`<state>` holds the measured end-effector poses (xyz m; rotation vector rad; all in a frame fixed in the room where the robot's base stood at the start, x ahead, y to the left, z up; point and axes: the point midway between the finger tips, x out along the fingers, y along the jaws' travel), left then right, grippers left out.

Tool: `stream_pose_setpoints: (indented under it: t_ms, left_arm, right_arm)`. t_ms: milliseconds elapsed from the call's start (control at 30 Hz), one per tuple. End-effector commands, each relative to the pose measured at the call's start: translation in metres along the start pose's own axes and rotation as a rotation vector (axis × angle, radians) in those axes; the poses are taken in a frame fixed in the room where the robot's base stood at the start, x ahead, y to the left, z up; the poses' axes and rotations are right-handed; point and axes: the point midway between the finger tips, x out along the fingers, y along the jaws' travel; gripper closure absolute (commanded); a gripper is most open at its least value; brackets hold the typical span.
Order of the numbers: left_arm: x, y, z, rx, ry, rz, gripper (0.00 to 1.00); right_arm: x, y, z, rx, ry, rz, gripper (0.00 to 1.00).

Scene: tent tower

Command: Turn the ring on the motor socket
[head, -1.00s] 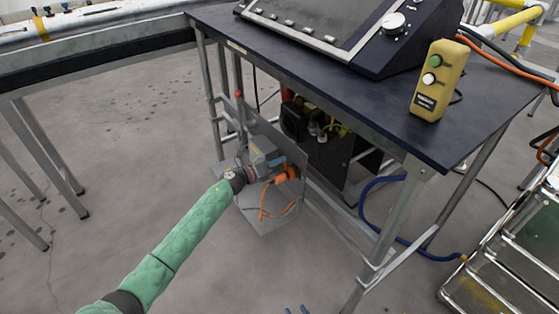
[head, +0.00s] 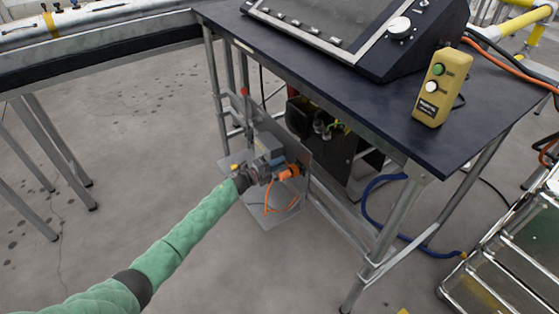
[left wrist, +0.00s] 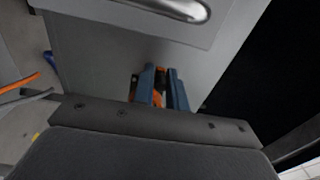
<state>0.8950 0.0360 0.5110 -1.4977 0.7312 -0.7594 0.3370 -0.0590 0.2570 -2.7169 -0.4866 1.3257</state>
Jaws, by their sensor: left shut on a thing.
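The grey motor (head: 268,146) stands on a plate low under the dark table, in the middle of the head view. An orange plug or ring piece (head: 291,171) sits at its right side, with an orange cable (head: 268,203) hanging from it. My left gripper (head: 279,163) reaches in from the left beside the motor. In the left wrist view the blue fingers (left wrist: 162,88) are shut on an orange part (left wrist: 158,91), seen between them. The fingers hide most of this part, and the ring's turn position cannot be told. My right gripper is not in view.
The dark table (head: 330,85) overhangs the motor; its metal legs (head: 392,230) stand close to the right. A yellow button box (head: 440,88) and a control console (head: 355,28) are on top. A blue hose (head: 365,210) lies on the floor. Open floor (head: 130,150) is at the left.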

Motion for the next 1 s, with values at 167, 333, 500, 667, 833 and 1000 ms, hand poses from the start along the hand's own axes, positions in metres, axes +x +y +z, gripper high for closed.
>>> stream_pose_setpoints:
  t_ms: [167,333,500,667,833,1000]
  left_arm:
    - [0.0001,0.0032,0.0004,-0.078,-0.002,-0.002,1.00]
    - [-0.0001,0.0059,0.0008,-0.117,-0.004,-0.002,1.00]
    - [-0.0001,0.0071,0.0009,-0.131,-0.005,-0.002,1.00]
    - [-0.0002,0.0075,0.0009,-0.132,-0.005,-0.002,1.00]
    - [-0.0003,0.0077,0.0009,-0.132,-0.006,-0.001,1.00]
    - [-0.0003,0.0078,0.0008,-0.131,-0.006,-0.001,0.65]
  right_arm:
    - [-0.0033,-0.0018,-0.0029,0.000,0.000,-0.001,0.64]
    - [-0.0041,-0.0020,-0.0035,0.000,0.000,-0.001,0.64]
    - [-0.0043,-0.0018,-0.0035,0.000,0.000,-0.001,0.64]
    - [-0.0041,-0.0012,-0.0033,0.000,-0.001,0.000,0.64]
    - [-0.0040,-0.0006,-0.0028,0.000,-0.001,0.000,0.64]
    - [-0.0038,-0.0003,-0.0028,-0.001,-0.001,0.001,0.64]
